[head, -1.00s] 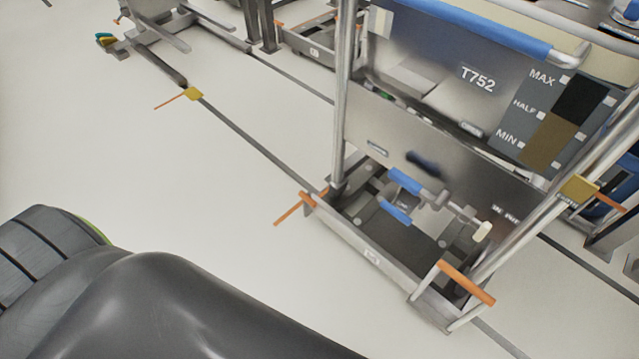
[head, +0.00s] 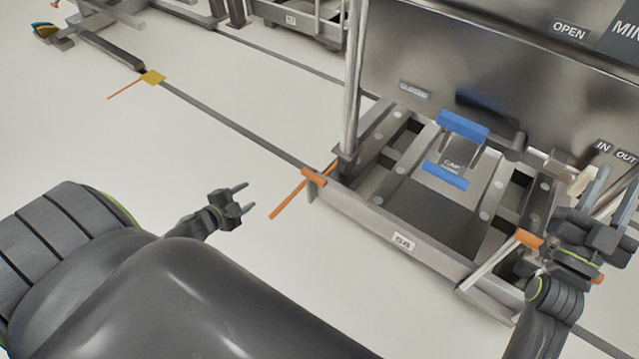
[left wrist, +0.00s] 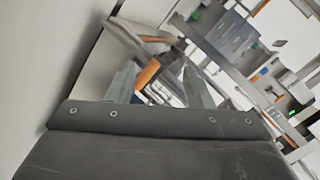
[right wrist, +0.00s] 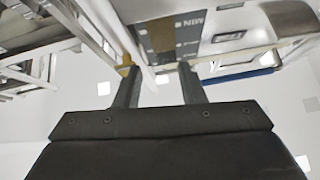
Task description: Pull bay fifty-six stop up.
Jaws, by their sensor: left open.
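Bay fifty-six is a grey floor frame with a small number plate (head: 403,241) that seems to read 56. Another orange piece (head: 314,177) sits at the front left corner. My left gripper (head: 240,198) is open and empty, left of the frame and apart from it. In the left wrist view an orange bar (left wrist: 147,73) shows between its fingers, farther off. My right gripper (head: 612,205) is open beside the bracket; whether they touch is unclear.
A large grey bin (head: 470,50) stands over the frame. A blue-padded cap clamp (head: 462,128) lies below it. A metal post (head: 353,80) rises at the frame's left. A thin orange bar (head: 288,200) juts over the floor.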

